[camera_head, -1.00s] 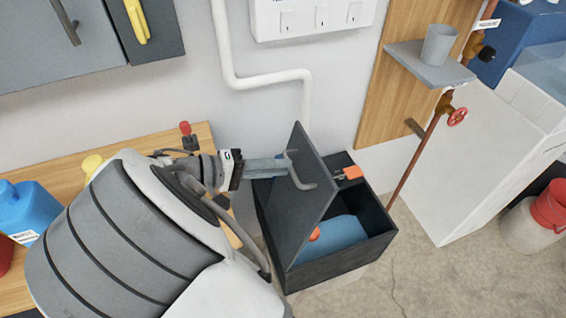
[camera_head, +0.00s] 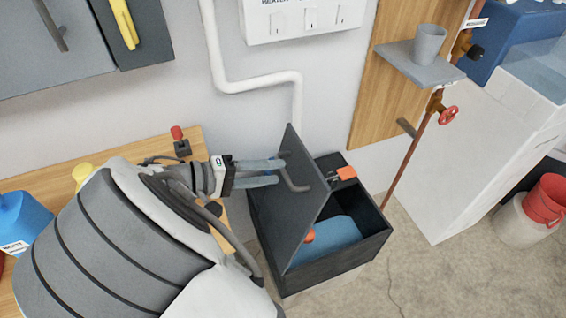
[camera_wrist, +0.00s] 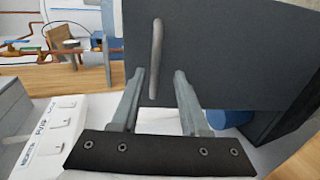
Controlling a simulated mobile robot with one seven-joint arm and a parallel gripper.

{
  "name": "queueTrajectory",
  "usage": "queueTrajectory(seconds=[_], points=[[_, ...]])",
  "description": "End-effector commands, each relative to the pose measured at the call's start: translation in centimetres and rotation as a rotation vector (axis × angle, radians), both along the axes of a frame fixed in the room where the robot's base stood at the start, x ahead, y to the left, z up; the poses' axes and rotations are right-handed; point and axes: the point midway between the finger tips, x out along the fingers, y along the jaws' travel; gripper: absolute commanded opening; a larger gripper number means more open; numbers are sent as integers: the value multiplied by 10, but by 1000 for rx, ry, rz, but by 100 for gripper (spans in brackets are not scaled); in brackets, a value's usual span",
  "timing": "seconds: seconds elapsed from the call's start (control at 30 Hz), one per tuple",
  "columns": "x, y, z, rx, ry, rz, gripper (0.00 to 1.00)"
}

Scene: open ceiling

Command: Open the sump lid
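The sump lid (camera_head: 297,222) is a dark grey panel, tilted steeply up on the left side of the open black sump box (camera_head: 345,263). Its grey bar handle (camera_head: 293,185) is on the face towards my gripper. My gripper (camera_head: 281,171) is open, with its two fingers apart, beside the lid at the handle. In the wrist view the lid (camera_wrist: 225,55) fills the upper right. The handle (camera_wrist: 156,60) shows upright between and beyond the open fingertips (camera_wrist: 160,74). I cannot tell whether a finger touches it.
A blue object (camera_head: 340,233) with an orange part lies inside the box. An orange piece (camera_head: 346,173) sits at the box's back rim. A copper pipe with a red valve (camera_head: 448,115) and a white cabinet (camera_head: 470,165) stand to the right. A wooden bench is at left.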

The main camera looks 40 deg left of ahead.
Motion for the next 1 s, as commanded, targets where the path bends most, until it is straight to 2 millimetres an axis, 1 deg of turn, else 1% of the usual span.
queueTrajectory(seconds=[0.17,0.23,0.33,0.5,0.7,0.83,1.0], points=[[0,0,29,5,2,0,45],[0,-1,45,2,2,0,45],[11,-21,53,0,3,-2,45],[29,-52,75,1,3,-3,45],[46,-83,95,0,2,-2,45],[53,-95,103,0,2,0,45],[57,-101,106,0,1,0,45]])
